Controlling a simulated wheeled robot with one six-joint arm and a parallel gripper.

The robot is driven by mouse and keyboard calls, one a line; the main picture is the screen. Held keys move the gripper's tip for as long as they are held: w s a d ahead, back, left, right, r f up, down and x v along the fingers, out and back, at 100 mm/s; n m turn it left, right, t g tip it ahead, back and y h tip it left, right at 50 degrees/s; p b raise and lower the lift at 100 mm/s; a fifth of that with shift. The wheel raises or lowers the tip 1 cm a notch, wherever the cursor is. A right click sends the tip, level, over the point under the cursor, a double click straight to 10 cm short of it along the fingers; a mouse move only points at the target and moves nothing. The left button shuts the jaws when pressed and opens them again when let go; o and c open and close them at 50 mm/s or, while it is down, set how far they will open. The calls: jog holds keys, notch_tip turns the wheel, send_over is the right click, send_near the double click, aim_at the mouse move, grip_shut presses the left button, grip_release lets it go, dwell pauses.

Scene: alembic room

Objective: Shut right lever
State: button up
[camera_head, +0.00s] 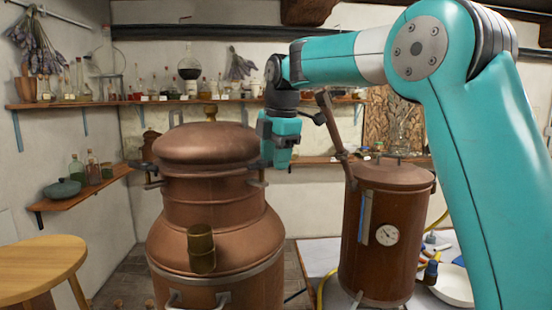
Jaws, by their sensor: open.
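A large copper alembic pot (215,225) with a domed lid (206,143) stands left of centre. A small metal lever (257,183) sticks out to the right from its neck, below the lid rim. A similar left lever (154,184) sticks out on the other side. My gripper (276,160) hangs pointing down, just above and slightly right of the right lever, close to the lid's right side. It is open and I see nothing between its fingers. I cannot tell whether it touches the lever.
A copper condenser (375,250) with a gauge and a slanted pipe stands on the right. A round wooden table (40,262) is at lower left. Shelves (100,103) of bottles line the walls. A white bowl (455,286) sits at lower right.

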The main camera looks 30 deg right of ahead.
grip_shut()
jog(key=shift+s+m, duration=0.1)
jog(key=shift+m, duration=0.3)
jog(key=shift+s+a+f+m+g+h+p, duration=0.1)
jog(key=shift+s+a+m+g+h+p, duration=0.3)
jog(key=shift+m, duration=1.95)
jog(key=shift+s+a+r+m+g+h+p, duration=0.1)
jog(key=shift+s+a+m+h+p, duration=0.5)
jog(key=shift+m, duration=1.8)
jog(key=shift+s+a+f+m+g+h+p, duration=0.2)
jog(key=shift+s+m+p, duration=0.45)
jog(key=shift+m, duration=1.7)
jog(key=shift+r, duration=0.1)
grip_release()
